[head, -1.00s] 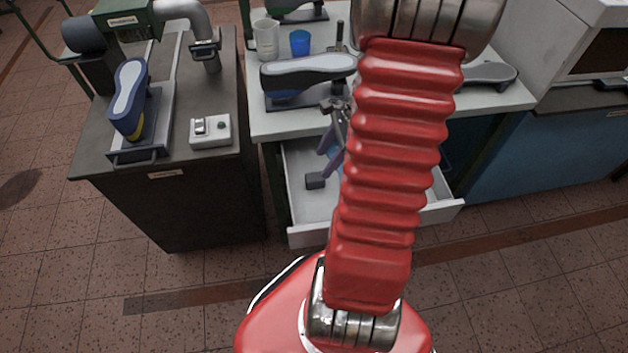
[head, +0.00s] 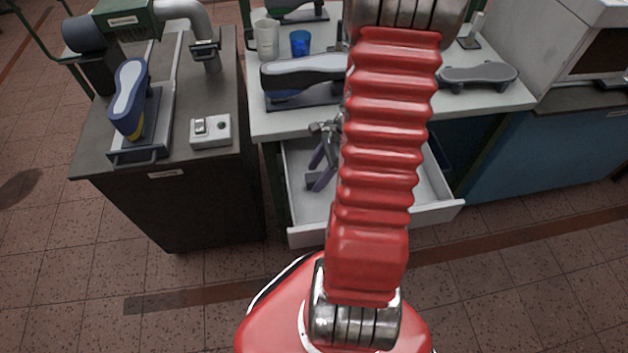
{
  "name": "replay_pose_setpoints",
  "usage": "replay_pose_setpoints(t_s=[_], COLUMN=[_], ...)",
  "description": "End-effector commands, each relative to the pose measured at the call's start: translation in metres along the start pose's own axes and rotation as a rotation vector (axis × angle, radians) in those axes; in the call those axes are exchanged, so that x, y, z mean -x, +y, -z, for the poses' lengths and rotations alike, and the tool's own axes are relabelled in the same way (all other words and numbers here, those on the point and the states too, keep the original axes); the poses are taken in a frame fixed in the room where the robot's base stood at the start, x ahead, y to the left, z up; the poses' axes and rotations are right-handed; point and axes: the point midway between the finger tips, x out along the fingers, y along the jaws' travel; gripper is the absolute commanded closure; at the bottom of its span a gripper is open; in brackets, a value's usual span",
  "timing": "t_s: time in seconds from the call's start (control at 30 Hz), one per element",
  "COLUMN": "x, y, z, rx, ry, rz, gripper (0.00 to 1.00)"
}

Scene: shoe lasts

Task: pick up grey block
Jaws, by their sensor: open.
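My gripper (head: 319,181) reaches down into the open pale drawer (head: 305,235) under the white-topped bench. Its jaws are open, with the fingertips low in the left part of the drawer. They are at the spot where the small dark grey block lay in the earlier frame. The block cannot be clearly told apart from the fingers now. Whether the fingers straddle it or touch it cannot be told. My red arm covers the middle of the drawer.
On the bench top (head: 265,125) stand a dark shoe with a pale sole (head: 300,68), a blue cup (head: 300,44), a white cup (head: 266,40) and a grey sole-shaped piece (head: 478,75). A dark cabinet (head: 200,195) with a switch box (head: 210,130) is left.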

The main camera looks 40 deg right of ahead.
Motion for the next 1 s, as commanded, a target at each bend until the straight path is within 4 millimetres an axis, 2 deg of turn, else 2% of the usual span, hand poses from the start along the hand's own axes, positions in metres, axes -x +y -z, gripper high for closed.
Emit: replay_pose_setpoints(t_s=[0.1,0.2,0.77,1.0], x=[-0.014,-0.019,-0.020,-0.020], y=[0.001,0.000,0.000,0.000], z=[0.000,0.000,0.000,0.000], rx=[-0.001,-0.001,-0.002,-0.002], ry=[-0.001,-0.001,0.000,0.000], rz=[-0.002,-0.001,0.001,0.001], gripper=[0.50,0.50,0.50,0.66])
